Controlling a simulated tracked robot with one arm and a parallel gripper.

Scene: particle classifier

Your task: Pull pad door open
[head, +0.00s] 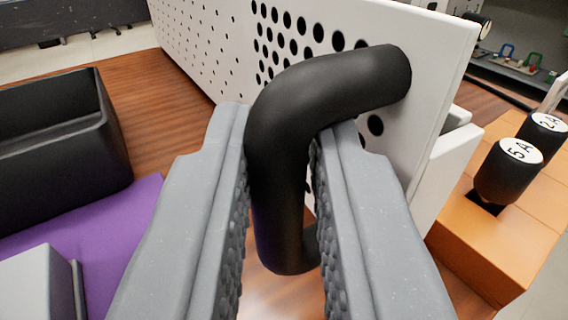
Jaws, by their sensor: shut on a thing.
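A white perforated panel (218,45), which appears to be the pad door, stands upright behind my gripper, with rows of round holes. A thick black bent handle (320,95) joins its face at the upper right and curves down toward me. My gripper (285,160) has its two grey textured fingers on either side of the handle's upright part, shut on it. The fingers hide part of the panel and the handle's lower attachment. I cannot tell whether the door is ajar.
A black open bin (60,135) stands at the left on a purple surface (125,225). At the right, black cylinders marked 5A (505,175) and 2A (543,130) stand in an orange block (490,250). Brown wooden tabletop (150,95) shows between the bin and the panel.

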